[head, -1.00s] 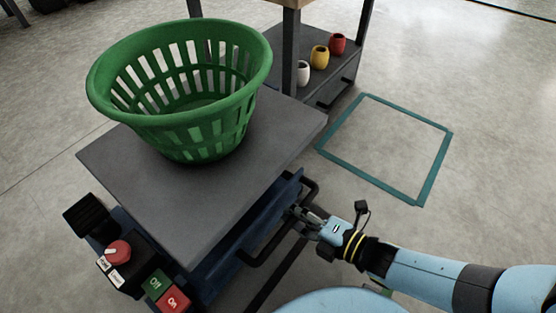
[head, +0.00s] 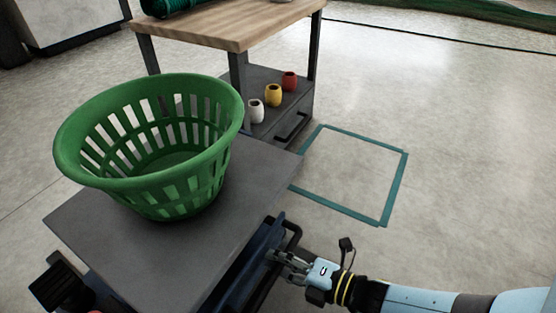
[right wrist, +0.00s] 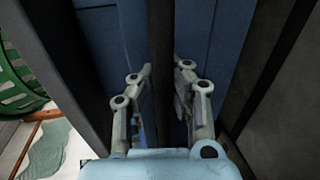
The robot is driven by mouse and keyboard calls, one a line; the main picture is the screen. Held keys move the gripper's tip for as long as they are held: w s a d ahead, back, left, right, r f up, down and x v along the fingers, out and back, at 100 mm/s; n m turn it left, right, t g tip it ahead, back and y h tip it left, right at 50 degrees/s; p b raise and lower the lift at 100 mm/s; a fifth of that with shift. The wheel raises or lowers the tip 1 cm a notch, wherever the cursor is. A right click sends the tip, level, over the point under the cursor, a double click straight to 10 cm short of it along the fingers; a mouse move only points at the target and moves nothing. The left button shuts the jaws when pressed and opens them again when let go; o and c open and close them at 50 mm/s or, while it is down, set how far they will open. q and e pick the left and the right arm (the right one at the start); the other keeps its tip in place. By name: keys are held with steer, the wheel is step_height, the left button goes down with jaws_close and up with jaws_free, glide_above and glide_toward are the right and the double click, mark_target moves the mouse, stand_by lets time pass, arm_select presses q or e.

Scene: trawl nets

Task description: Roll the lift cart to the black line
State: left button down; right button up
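The lift cart has a flat grey top (head: 245,185) and a blue frame, and stands at the lower left of the head view. A green slatted basket (head: 150,200) sits upright on it. My right gripper (head: 278,258) is at the cart's dark side handle (head: 293,232). In the right wrist view its fingers (right wrist: 162,75) close on both sides of the dark handle bar (right wrist: 160,30). The black line (head: 440,37) runs across the floor at the far upper right, well apart from the cart. My left gripper is out of view.
A wood-topped workbench (head: 230,28) stands just beyond the cart, with white, yellow (head: 273,95) and red cups on its lower shelf. A teal square outline (head: 395,190) marks the floor to the right. Open floor (head: 450,120) lies between there and the line. Green netting (head: 480,12) lies beyond the line.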

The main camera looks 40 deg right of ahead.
steer(key=o, duration=0.6)
steer(key=shift+s, duration=0.1)
steer(key=v, duration=1.2)
